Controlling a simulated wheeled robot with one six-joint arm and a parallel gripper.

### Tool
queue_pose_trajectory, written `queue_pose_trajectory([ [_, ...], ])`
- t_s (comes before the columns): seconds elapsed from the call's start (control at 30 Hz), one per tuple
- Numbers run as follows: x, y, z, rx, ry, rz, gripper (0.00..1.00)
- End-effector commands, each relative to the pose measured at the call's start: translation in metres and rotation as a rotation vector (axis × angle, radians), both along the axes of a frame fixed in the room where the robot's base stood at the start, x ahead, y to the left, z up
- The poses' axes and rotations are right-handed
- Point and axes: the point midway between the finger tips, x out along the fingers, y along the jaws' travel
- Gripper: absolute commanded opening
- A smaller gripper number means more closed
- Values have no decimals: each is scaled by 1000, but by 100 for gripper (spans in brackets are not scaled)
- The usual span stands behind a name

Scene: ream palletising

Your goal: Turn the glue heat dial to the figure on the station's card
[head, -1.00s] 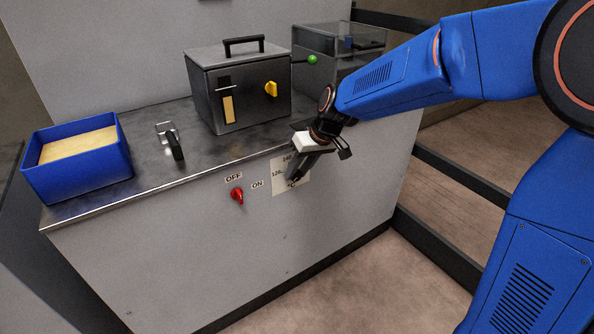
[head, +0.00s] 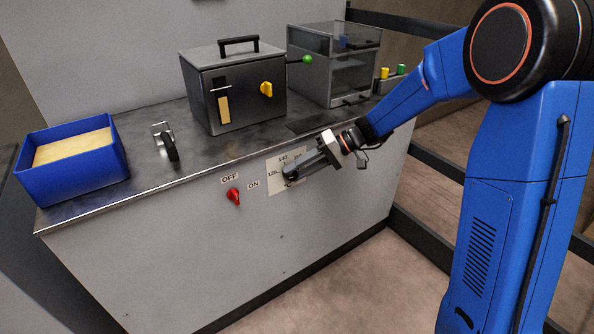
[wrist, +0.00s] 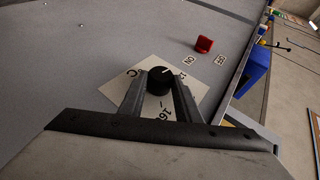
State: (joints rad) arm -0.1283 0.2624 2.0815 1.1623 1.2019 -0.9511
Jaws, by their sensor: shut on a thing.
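The glue heat dial is a black round knob (wrist: 161,80) with a pale pointer line, set on a cream scale plate (head: 275,183) on the station's front panel. The pointer line points to the upper right in that view. I cannot make out a card with a figure.
A red OFF/ON switch (head: 233,195) sits left of the plate. On the bench are a blue tray (head: 75,185), a small clamp lever (head: 168,146), a grey box with a yellow knob (head: 266,89) and a clear-lidded box (head: 335,70). Dark rails stand at the right.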

Motion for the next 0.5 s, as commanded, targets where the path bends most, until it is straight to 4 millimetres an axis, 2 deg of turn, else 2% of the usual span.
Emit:
queue_pose_trajectory([
  [0.5,0,-1,-2,59,42,0,8],
])
